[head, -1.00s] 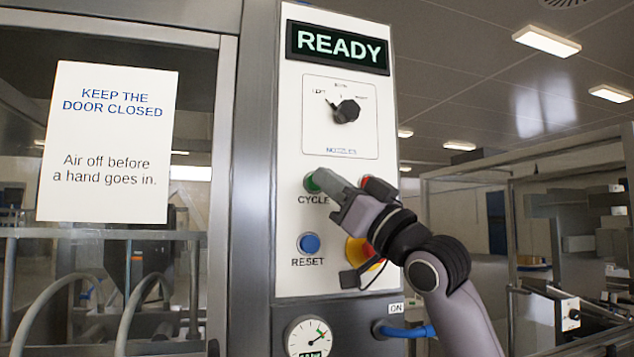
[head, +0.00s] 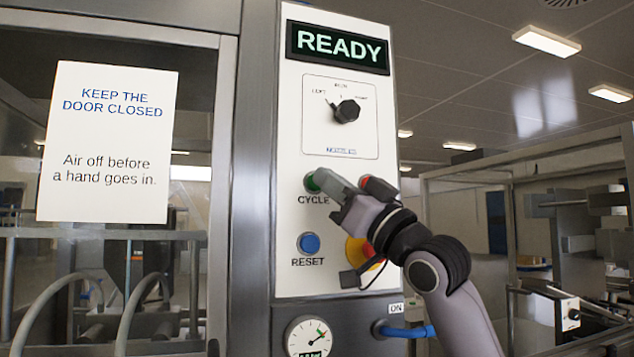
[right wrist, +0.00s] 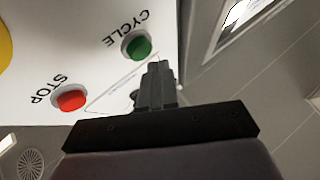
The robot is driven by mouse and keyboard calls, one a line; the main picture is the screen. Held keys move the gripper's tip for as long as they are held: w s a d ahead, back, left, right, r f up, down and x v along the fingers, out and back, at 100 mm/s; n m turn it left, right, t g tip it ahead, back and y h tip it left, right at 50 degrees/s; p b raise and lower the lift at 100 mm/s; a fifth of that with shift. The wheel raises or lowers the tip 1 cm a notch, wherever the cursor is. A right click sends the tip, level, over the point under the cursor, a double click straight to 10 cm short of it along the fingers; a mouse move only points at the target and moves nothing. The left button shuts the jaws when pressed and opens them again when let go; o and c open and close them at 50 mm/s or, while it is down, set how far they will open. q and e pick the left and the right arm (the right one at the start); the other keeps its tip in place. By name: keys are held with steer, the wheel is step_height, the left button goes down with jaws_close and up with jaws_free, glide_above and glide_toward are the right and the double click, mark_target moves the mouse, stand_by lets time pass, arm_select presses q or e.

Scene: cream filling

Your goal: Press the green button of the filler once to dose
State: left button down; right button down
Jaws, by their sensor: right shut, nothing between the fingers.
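The green button (head: 311,183) labelled CYCLE sits on the white control panel (head: 294,125) of the filler. My right gripper (head: 320,178) is shut and empty, and its fingertips are right at the green button in the head view, covering part of it. In the right wrist view the green button (right wrist: 139,46) lies just beyond and left of the shut fingers (right wrist: 156,66). I cannot tell whether the tips touch it. The display (head: 338,46) reads READY. My left gripper is not in view.
A red STOP button (right wrist: 71,100) is close by, partly behind my gripper in the head view. A blue RESET button (head: 309,243) is below, near a yellow-and-red knob (head: 361,252). A black nozzle selector (head: 346,111) is above. A glazed door with a sign (head: 108,142) is left.

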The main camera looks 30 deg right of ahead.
steer(key=shift+w, duration=0.15)
steer(key=shift+w+d+p, duration=0.15)
steer(key=shift+w+p, duration=0.15)
steer(key=shift+p, duration=0.05)
steer(key=shift+w+d+p, duration=0.1)
steer(key=shift+w+p, duration=0.25)
steer(key=shift+w, duration=0.15)
stand_by(0.6)
steer(key=shift+s, duration=0.15)
steer(key=shift+s+a+b, duration=0.2)
steer(key=shift+s+b, duration=0.1)
steer(key=shift+s, duration=0.45)
steer(key=shift+s+a+b, duration=0.2)
steer(key=shift+s, duration=0.6)
steer(key=shift+s+a+b, duration=0.15)
steer(key=shift+s+a, duration=0.05)
steer(key=shift+s, duration=0.65)
steer(key=shift+s+a+b, duration=0.2)
steer(key=shift+s, duration=0.6)
